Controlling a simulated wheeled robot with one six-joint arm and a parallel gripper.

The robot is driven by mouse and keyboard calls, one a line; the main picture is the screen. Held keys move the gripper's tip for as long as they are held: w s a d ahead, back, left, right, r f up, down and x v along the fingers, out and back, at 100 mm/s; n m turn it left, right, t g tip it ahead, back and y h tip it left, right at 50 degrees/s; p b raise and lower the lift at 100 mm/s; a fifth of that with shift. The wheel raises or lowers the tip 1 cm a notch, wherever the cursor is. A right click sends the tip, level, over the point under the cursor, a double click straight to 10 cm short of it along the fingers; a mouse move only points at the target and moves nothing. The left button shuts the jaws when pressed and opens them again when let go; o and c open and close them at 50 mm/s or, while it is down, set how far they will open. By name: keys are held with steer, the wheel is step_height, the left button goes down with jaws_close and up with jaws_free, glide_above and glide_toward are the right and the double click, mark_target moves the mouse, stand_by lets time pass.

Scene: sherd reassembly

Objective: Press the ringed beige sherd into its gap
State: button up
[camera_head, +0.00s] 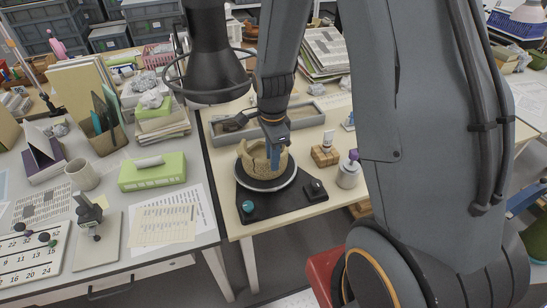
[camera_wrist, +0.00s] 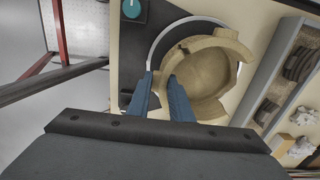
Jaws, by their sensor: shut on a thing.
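The beige bowl (camera_head: 257,163) stands on a round turntable (camera_head: 267,184) with a pale rim, and its upper edge is uneven. In the wrist view the bowl (camera_wrist: 205,75) is seen from above, with its hollow open and its wall broken on the left side. My gripper (camera_head: 276,156) reaches down at the bowl's near right side. In the wrist view its two blue fingers (camera_wrist: 161,80) are at the bowl's left edge, shut on the beige sherd, which is mostly hidden between them. I cannot make out its ring, or whether it touches the gap.
The turntable sits on a black base with a teal knob (camera_head: 248,206) and a small black block (camera_head: 315,190). A grey tray (camera_head: 297,117), a wooden block (camera_head: 325,155) and a metal pot (camera_head: 348,175) stand close by. A green box (camera_head: 152,172) is on the left table.

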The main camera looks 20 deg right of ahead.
steer(key=shift+w, duration=0.25)
stand_by(0.5)
steer(key=shift+f, duration=0.45)
stand_by(2.2)
steer(key=o, duration=1)
steer(key=shift+c, duration=0.2)
steer(key=shift+r+b, duration=0.65)
steer(key=shift+r, duration=3.25)
steer(key=shift+s, duration=0.1)
